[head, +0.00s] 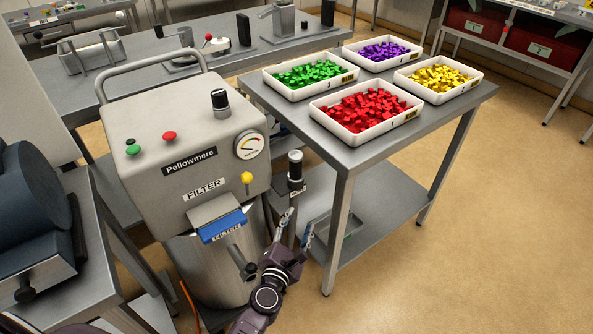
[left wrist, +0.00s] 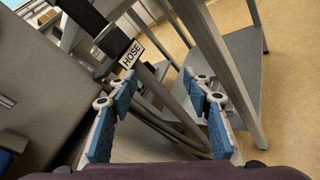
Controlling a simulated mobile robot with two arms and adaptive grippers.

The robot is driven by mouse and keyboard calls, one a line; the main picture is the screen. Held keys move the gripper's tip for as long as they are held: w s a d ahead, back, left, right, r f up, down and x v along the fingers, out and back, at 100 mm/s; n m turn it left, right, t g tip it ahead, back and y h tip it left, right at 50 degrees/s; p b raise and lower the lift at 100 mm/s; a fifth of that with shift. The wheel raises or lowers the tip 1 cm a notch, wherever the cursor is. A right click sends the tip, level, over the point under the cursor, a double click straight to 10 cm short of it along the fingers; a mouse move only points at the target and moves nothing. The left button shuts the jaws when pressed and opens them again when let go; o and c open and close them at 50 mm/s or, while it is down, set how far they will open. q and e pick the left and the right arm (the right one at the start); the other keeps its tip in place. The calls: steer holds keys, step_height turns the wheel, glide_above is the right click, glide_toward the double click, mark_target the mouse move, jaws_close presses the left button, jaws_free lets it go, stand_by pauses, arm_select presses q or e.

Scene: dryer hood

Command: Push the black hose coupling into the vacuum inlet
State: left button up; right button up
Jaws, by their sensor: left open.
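A black cylindrical part (head: 295,160) with a pale ring stands upright right of the grey Pellowmere machine (head: 150,128); it looks like the hose coupling. In the left wrist view, a black tube end (left wrist: 108,35) with a HOSE label (left wrist: 132,54) lies at upper left, beyond my fingers. My left gripper (head: 297,228) is open, just below the black part in the head view. Its blue-padded fingers (left wrist: 160,100) have no object clearly held between them. A black stub (head: 242,264) shows on the machine's lower front; I cannot tell whether it is the vacuum inlet. My right gripper is not in view.
A steel table (head: 352,163) with several trays of coloured pieces stands at the right, its leg (head: 337,235) close to my gripper. A blue-fronted FILTER drawer (head: 222,228) juts from the machine. A bench (head: 100,262) stands at left. Open floor (head: 480,250) lies at right.

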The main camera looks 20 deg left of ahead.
mark_target(295, 171)
arm_select(q)
steer(key=w+a+r+n, duration=0.1)
steer(key=r+n, duration=0.2)
steer(key=r, duration=0.1)
steer(key=w+a+r+n+t+y, duration=0.1)
steer(key=r+n, duration=0.1)
steer(key=r, duration=0.1)
steer(key=w+a+r+n+y, duration=0.1)
steer(key=r+n, duration=0.2)
steer(key=r, duration=0.1)
steer(key=shift+r+n+t, duration=0.3)
steer(key=shift+r+t, duration=0.05)
steer(key=shift+t, duration=0.05)
steer(key=w, duration=0.6)
steer(key=shift+w+a, duration=0.2)
steer(key=shift+a, duration=0.1)
steer(key=shift+w, duration=0.5)
jaws_close()
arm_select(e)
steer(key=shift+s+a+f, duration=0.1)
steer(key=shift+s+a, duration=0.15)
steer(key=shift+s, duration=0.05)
